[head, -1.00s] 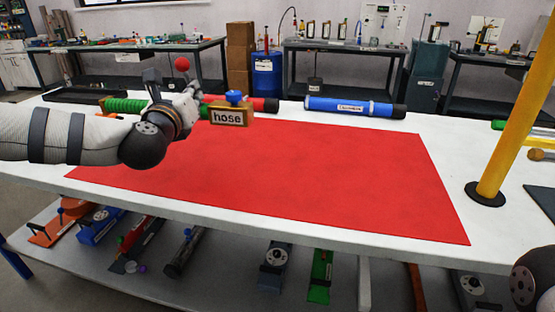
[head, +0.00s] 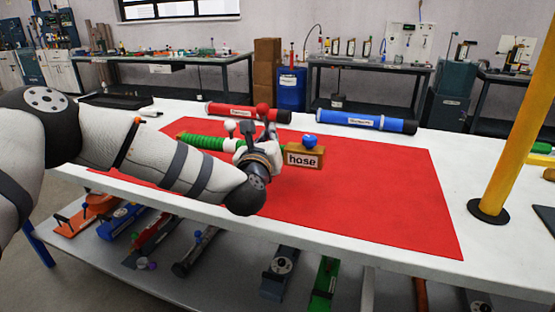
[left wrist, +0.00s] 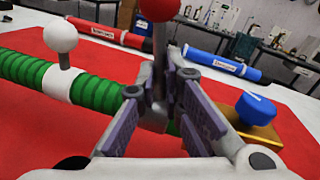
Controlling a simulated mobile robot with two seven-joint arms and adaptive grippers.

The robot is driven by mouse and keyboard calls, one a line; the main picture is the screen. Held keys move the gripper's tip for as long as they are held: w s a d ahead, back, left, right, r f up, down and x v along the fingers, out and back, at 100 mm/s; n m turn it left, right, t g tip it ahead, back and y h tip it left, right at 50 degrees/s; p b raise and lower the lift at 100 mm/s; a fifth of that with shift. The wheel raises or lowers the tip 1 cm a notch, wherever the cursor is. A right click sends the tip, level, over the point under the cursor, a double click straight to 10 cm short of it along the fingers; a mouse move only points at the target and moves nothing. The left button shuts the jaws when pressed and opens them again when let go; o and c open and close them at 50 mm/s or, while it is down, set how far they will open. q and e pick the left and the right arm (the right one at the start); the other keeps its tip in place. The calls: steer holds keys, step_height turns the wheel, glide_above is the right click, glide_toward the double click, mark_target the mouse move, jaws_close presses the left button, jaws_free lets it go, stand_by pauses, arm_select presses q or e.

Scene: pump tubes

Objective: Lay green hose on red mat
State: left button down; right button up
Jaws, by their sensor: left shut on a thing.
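The green hose (head: 203,142) is ribbed, with a white band and white ball knob near its left part. At its right end is a brown block labelled "hose" (head: 305,157) with a blue knob. My left gripper (head: 264,143) is shut on the hose's middle, below a red ball knob. The hose lies across the picture over the red mat (head: 370,195); I cannot tell whether it touches it. In the left wrist view the purple finger pads (left wrist: 160,95) hide the gripped part, with green hose (left wrist: 80,87) to their left. My right gripper is out of view.
A red cylinder (head: 230,111) and a blue cylinder (head: 365,121) lie along the mat's back edge. A yellow post (head: 515,130) stands on the white table at right. Most of the mat's right half is bare.

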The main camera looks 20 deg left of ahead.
arm_select(q)
steer(key=shift+w+d+f, duration=0.25)
steer(key=shift+d+f, duration=0.4)
steer(key=shift+f, duration=0.2)
steer(key=f, duration=0.4)
steer(key=shift+w+d, duration=0.1)
steer(key=shift+d, duration=0.25)
steer(key=c, duration=1.7)
jaws_free()
steer(key=s, duration=0.4)
steer(key=s+d, duration=0.1)
steer(key=s, duration=0.3)
steer(key=s+d, duration=0.1)
steer(key=s, duration=0.3)
